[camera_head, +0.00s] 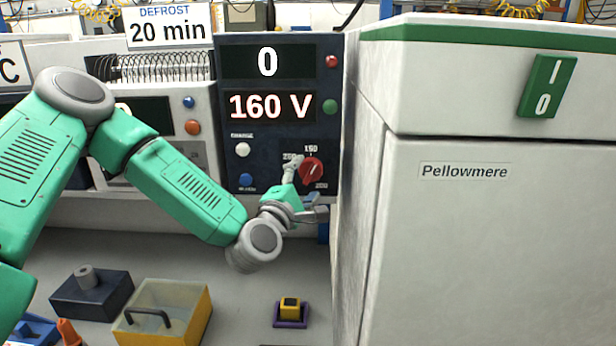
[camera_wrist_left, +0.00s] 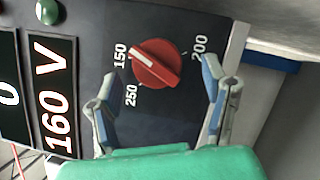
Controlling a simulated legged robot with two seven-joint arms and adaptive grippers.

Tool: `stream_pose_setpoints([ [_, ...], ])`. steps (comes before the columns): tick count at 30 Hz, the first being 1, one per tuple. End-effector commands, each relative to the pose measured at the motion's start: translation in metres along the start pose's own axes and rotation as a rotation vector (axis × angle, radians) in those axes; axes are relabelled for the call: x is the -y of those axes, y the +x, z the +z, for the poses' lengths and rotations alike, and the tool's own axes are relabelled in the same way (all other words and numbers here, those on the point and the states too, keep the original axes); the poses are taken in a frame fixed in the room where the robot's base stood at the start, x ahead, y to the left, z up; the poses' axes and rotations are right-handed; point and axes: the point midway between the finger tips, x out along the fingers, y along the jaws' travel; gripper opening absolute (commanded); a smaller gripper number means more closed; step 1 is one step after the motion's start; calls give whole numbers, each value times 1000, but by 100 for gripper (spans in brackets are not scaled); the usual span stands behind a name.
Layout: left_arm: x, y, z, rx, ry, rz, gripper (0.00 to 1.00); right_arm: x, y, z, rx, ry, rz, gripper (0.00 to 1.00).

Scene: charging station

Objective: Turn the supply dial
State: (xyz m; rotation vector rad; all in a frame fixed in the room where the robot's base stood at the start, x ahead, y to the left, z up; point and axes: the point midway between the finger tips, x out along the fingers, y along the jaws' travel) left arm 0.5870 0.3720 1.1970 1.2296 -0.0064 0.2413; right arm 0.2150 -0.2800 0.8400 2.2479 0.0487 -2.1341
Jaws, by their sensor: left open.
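The supply dial is a red round knob (camera_head: 311,170) low on the right of the dark panel, with the labels 150, 200 and 250 around it. It also shows in the left wrist view (camera_wrist_left: 155,66), where its white pointer mark lies near the 150 label. The panel's displays read 0 (camera_head: 267,62) and 160 V (camera_head: 270,106). My left gripper (camera_head: 308,188) is open just in front of the dial. In the left wrist view its fingers (camera_wrist_left: 160,75) stand on either side of the dial, apart from it. My right gripper is not in view.
A large white cabinet (camera_head: 480,230) labelled Pellowmere stands close on the right, with a green switch (camera_head: 541,86). White and blue buttons (camera_head: 245,180) sit left of the dial. A yellow box (camera_head: 165,315), dark block (camera_head: 92,296) and small yellow-and-purple item (camera_head: 290,312) lie below.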

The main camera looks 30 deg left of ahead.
Motion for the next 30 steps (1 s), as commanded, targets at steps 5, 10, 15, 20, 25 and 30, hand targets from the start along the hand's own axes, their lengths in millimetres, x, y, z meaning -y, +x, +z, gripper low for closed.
stream_pose_setpoints([
  [5,2,-40,-2,-2,-3,-6,68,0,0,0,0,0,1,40],
  [10,3,-72,-5,-4,-3,-8,68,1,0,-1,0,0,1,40],
  [15,4,-90,-6,-5,-2,-7,68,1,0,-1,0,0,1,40],
  [20,4,-95,-5,-4,-1,-7,68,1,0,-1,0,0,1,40],
  [25,4,-95,-4,-4,-1,-7,68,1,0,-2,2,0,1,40],
  [30,8,-93,-4,-6,-27,6,68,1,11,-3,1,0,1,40],
])
